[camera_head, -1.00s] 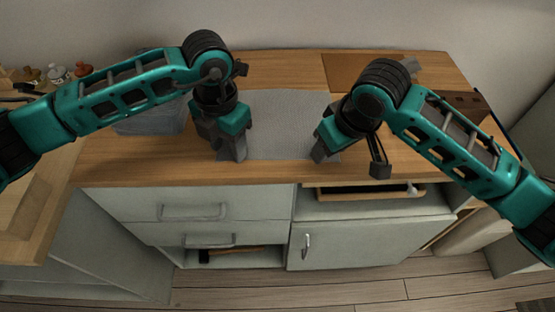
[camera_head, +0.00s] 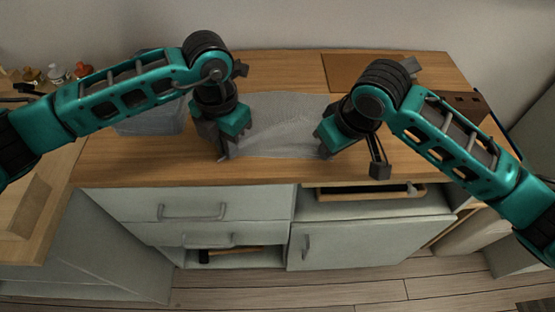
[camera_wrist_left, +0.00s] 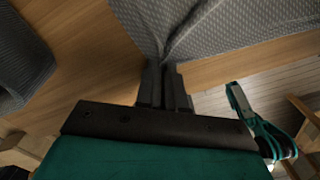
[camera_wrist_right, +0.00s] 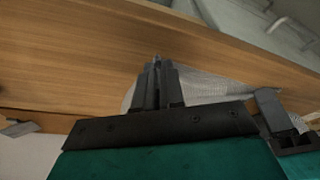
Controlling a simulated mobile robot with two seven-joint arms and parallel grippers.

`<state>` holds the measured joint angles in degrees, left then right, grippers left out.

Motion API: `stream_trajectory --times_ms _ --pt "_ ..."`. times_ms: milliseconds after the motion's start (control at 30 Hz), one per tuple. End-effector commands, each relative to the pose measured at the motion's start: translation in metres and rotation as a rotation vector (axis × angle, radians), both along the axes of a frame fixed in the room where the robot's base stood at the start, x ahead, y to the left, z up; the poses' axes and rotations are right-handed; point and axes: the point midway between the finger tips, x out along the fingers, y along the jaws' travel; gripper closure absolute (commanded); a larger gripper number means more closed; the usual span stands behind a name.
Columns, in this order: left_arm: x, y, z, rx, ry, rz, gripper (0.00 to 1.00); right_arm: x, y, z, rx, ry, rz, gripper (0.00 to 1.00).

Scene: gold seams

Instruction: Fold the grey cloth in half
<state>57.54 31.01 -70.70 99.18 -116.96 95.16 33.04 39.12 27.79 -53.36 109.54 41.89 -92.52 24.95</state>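The grey cloth (camera_head: 280,120) lies on the wooden counter between my two arms, its surface rippled and its front edge drawn up near the grippers. My left gripper (camera_head: 223,153) is at the cloth's front left corner. In the left wrist view its fingers (camera_wrist_left: 163,68) are shut on the cloth (camera_wrist_left: 220,25), which creases into the tips. My right gripper (camera_head: 325,150) is at the front right corner. In the right wrist view its fingers (camera_wrist_right: 156,66) are shut, with the cloth (camera_wrist_right: 203,87) showing on both sides of them; the pinched corner itself is hidden.
A grey bin (camera_head: 150,122) stands left of the cloth. A brown board (camera_head: 360,72) lies at the back right, and a dark brown block (camera_head: 466,103) is at the right end. Small bottles (camera_head: 82,70) stand far left. The counter's front strip (camera_head: 270,172) is clear.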

Motion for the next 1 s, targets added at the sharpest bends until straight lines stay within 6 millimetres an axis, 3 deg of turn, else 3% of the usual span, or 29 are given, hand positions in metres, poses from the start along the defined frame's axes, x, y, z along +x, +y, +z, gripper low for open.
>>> stream_trajectory --times_ms 733,1000 --pt "-0.001 0.002 -0.002 0.006 0.004 0.003 1.0 -0.001 -0.002 -0.003 -0.008 0.007 -0.002 1.0" --pt "0.0 0.002 0.011 0.006 0.002 0.003 1.0 -0.001 -0.002 0.011 -0.007 0.005 -0.003 1.0"
